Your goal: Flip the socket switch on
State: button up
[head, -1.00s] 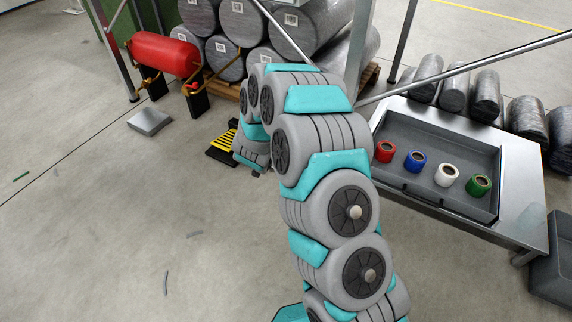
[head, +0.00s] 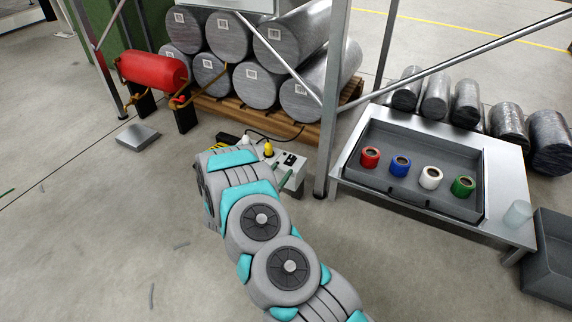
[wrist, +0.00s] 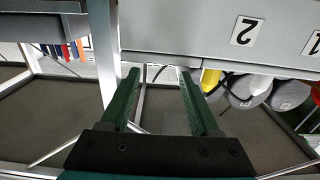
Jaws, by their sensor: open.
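In the head view a small light socket box (head: 297,174) stands near the frame post, partly hidden by my arm. A yellow plug (head: 268,150) is on its top, and a small black part (head: 290,159) that may be a switch sits beside it. A grey panel with upside-down labels 2 and 1 (wrist: 190,28), probably the box, lies beyond the fingertips. A yellow plug (wrist: 210,78) shows just right of the right fingertip.
A metal post (head: 330,110) rises close to the right of the box. A metal table (head: 505,200) with a grey tray (head: 400,195) holding tape rolls stands at right. Large wrapped rolls (head: 220,35) lie stacked on a pallet behind. The floor at left is mostly clear.

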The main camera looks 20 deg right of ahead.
aim_at(289, 160)
jog(key=x, duration=0.5)
jog(key=shift+w+d, duration=0.2)
jog(key=shift+d, duration=0.05)
grip_shut()
dwell(0.4)
